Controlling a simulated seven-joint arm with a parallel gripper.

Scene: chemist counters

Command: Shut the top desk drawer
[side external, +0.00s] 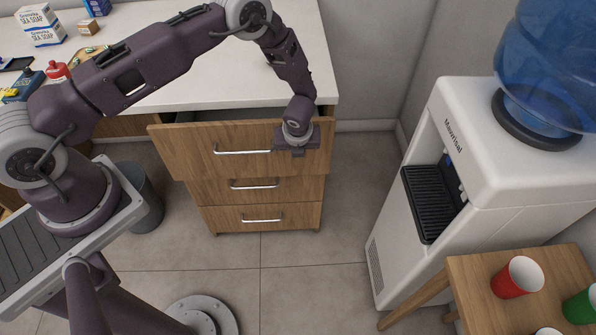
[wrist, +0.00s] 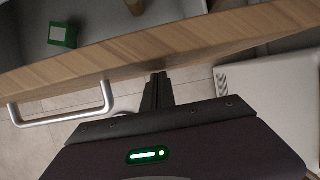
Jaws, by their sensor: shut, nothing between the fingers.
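The top desk drawer (side external: 190,148) is a wooden drawer with a silver bar handle (side external: 242,152). It stands pulled out from under the white desk top. My gripper (side external: 298,151) is in front of the right part of its front panel, to the right of the handle. In the wrist view my gripper (wrist: 158,80) has its fingers together with nothing between them, close to the panel's top edge (wrist: 150,50). I cannot tell whether they touch it. A green box (wrist: 63,34) and a brown item (wrist: 135,6) lie inside the drawer.
Two lower drawers (side external: 256,188) are below and look shut. A white water cooler (side external: 440,170) stands to the right, with a small wooden table holding cups in front of it. A grey bin (side external: 146,200) is at the left.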

